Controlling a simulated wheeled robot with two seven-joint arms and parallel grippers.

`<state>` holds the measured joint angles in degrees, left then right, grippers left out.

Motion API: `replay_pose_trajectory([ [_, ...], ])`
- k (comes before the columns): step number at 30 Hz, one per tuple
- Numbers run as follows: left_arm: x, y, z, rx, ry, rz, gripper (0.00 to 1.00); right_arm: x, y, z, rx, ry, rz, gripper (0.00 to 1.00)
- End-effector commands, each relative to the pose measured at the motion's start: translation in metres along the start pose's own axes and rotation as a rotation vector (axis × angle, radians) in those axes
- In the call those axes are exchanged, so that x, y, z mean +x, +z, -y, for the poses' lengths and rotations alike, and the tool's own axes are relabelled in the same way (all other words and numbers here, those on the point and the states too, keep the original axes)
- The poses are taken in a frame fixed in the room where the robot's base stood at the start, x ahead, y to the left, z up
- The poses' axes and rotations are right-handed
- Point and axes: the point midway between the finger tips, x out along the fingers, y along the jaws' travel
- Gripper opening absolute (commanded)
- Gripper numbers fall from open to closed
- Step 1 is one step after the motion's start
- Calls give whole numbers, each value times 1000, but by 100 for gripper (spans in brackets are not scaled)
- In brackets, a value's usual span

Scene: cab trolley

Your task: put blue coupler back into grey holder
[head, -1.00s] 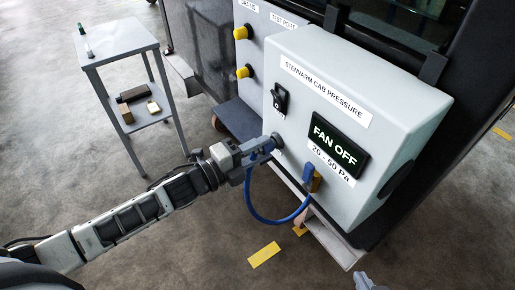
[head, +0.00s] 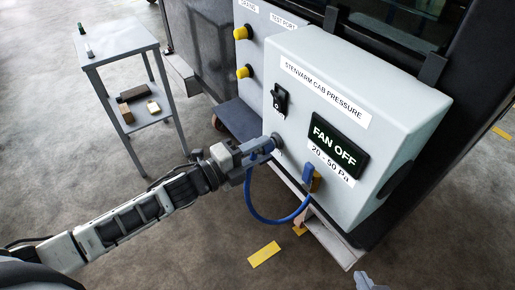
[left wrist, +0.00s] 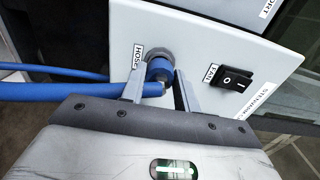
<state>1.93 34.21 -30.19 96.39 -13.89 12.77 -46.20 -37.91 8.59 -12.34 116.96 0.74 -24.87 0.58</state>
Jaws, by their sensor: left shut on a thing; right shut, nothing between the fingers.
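The blue coupler (left wrist: 160,70) is between the fingers of my left gripper (left wrist: 160,92), which is shut on it. Its front end meets a round grey socket (left wrist: 158,56) beside the HOSE label; how deep it sits I cannot tell. In the head view my left gripper (head: 254,150) is at the left part of the pale control box's front. A blue hose (head: 262,217) loops from the coupler to a blue fitting (head: 308,173) with a brass-coloured part under the box's display. My right gripper (head: 366,282) shows only partly at the bottom edge, shut and empty.
The control box (head: 400,110) has a black fan switch (head: 280,100) and a display (head: 335,145) reading FAN OFF. Two yellow-capped ports (head: 242,72) are on the panel behind. A grey trolley (head: 122,42) with small items stands left. Floor between is clear.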

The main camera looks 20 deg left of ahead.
Motion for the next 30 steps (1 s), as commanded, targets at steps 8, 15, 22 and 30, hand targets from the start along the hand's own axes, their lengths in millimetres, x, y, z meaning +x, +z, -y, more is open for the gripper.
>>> replay_pose_trajectory([
  [8, 3, 0, 0, 0, -2, 0, 0, 0, 1, -1, -3, 0, 0, 0],
  [15, 8, 0, 0, 0, -2, 0, 0, 1, 1, -1, -3, 0, 0, 0],
  [22, 9, 0, 0, 0, -1, 0, 56, 1, 1, 0, -2, 0, -1, 0],
  [30, 8, 0, 0, 0, 1, 0, 56, 1, 0, 1, 6, 0, -3, 0],
])
